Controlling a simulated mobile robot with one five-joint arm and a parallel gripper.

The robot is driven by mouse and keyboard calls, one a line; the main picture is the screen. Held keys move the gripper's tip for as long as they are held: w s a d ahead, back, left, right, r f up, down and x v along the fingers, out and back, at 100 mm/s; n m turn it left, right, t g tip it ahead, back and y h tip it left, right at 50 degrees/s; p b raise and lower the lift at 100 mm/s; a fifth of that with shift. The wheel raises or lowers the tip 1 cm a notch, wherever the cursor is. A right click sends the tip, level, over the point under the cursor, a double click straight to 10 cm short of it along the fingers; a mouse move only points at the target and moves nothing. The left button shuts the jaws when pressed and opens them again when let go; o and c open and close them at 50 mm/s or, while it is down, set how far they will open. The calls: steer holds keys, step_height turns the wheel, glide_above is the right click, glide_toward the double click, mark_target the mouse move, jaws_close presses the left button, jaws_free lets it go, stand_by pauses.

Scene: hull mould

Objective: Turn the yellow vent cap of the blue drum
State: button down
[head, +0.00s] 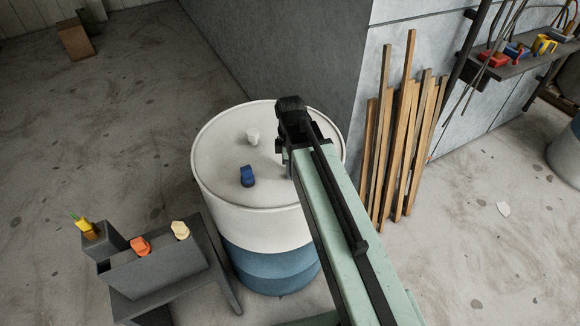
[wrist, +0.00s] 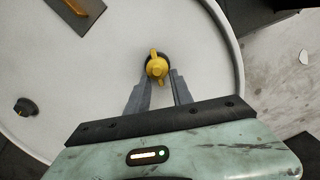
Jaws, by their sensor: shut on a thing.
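The blue drum (head: 275,268) stands on the floor with a white upper band and white lid. Its lid fills most of the wrist view (wrist: 85,80). The yellow vent cap (wrist: 157,66), with a raised grip bar, sits on the lid in the wrist view. My gripper (wrist: 161,77) is shut on the cap, with one grey finger on each side of it. The cap's bar points roughly up and down in that view. In the head view my gripper (head: 290,128) is over the right part of the lid and hides the yellow cap.
A grey stand (head: 155,272) with coloured pieces is at the lower left. Wooden planks (head: 388,150) lean on the wall at right. The floor at left is mostly clear.

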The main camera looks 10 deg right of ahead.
steer(key=n, duration=0.5)
steer(key=shift+s, duration=0.4)
steer(key=shift+n, duration=0.3)
steer(key=c, duration=1.1)
jaws_free()
steer(key=shift+c, duration=0.2)
step_height(320, 180, up, 8)
steer(key=p, duration=0.8)
steer(key=shift+f, duration=0.1)
